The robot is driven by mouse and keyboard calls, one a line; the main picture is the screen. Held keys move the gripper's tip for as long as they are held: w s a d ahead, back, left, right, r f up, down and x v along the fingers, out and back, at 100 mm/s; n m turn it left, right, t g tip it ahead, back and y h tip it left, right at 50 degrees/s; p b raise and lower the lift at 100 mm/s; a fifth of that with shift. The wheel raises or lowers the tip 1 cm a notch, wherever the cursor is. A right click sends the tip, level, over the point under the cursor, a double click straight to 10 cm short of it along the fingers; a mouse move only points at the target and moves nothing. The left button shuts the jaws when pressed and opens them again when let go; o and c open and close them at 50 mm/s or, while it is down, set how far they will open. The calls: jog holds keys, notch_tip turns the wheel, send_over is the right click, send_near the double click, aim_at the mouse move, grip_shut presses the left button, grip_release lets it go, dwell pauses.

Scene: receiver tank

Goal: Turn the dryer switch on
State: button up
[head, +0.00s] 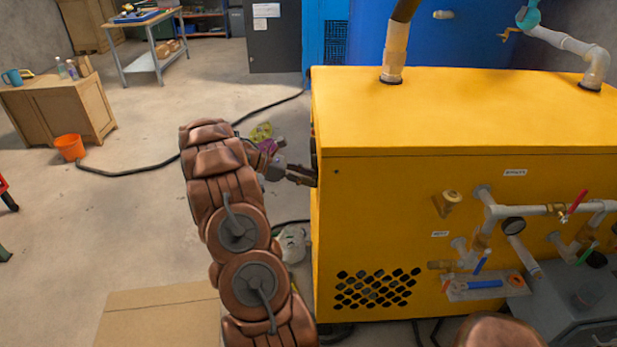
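The large yellow dryer cabinet (400,190) stands on the right side of the head view. Its front and top face me, and its left side is seen almost edge-on. A small dark part (313,146) sticks out from that left side near the top; I cannot tell if it is the switch. My gripper (304,176) is at the cabinet's left edge, just below this dark part. Its fingertips overlap the edge in the picture, and I cannot tell whether they touch it. Whether the fingers are apart or closed is too small to tell.
Pipes and valves with red (574,205), green (587,253) and blue (482,262) handles cover the front right. A grey unit (570,310) stands below them. A black hose (150,168) crosses the floor. Flat cardboard (160,315) lies at front left. Open floor lies left of my arm.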

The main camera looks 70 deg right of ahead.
jog(key=shift+s+d+f, duration=0.15)
jog(key=shift+s, duration=0.3)
